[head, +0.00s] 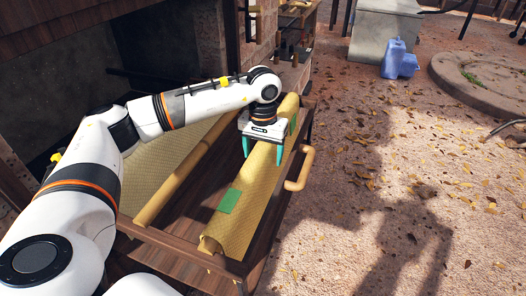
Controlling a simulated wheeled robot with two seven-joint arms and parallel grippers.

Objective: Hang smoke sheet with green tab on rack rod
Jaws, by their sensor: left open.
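A yellow textured smoke sheet (251,190) lies draped over a rod along the right side of a wooden rack (184,246). A green tab (229,201) is on its near part, and a second green patch (293,124) shows near its far end. My left gripper (263,153) points down over the sheet's far half, its teal fingers apart, one on each side of the draped ridge. I cannot tell whether the fingers touch the sheet. The rod under the sheet is hidden. My right gripper is out of view.
Another yellow sheet (140,172) lies to the left, beside a bare rod (172,184). A wooden handle (300,169) juts from the rack's right side. A blue jug (399,60) stands far off on leaf-strewn ground, which is open to the right.

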